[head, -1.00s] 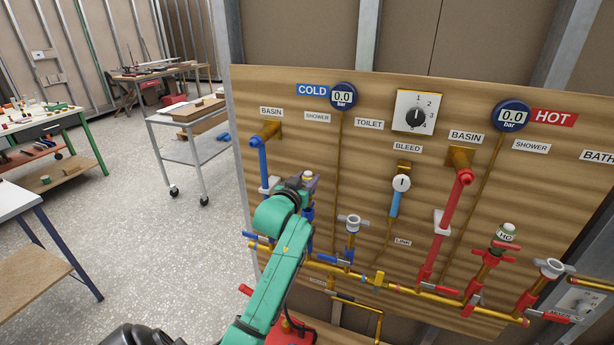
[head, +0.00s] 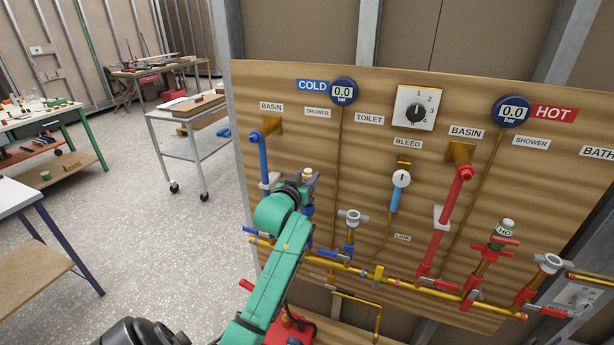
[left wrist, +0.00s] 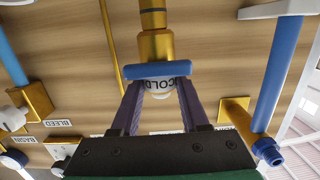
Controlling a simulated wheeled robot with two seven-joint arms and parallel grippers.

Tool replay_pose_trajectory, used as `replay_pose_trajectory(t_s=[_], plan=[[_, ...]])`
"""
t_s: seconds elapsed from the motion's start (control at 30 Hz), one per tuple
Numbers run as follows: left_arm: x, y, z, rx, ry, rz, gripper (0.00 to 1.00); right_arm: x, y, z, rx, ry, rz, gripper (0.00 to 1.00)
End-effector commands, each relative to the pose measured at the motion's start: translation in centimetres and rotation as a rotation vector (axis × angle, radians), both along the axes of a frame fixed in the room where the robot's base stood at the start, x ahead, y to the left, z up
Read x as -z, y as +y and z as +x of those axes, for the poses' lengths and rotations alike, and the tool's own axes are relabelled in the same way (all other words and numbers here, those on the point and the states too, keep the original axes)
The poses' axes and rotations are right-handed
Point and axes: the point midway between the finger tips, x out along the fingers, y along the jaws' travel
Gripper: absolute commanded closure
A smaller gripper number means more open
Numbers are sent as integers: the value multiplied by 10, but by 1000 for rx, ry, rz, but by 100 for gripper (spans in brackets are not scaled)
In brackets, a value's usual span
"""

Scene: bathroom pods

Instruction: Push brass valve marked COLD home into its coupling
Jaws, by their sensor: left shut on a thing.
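The brass valve marked COLD shows in the left wrist view as a brass body (left wrist: 155,46) with a blue cross handle (left wrist: 157,70) and a white cap lettered COLD. In the head view its pale cap (head: 308,173) rises just above my left gripper (head: 311,185). My left gripper's purple fingers (left wrist: 158,98) are shut on the valve, one on each side of its cap, against the blue handle. My green arm hides most of the valve's lower part and its coupling in the head view. I cannot tell how deep the valve sits. My right gripper is not in view.
A brass manifold (head: 390,282) runs below. A HOT valve (head: 498,240) stands farther right.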

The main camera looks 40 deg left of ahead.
Motion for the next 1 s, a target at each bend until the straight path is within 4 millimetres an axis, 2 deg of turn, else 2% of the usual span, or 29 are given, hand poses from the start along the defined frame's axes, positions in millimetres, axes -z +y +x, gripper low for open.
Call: replay_pose_trajectory(t_s=[1.0], plan=[[-2,0,0,0,-1,0,100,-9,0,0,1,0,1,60]])
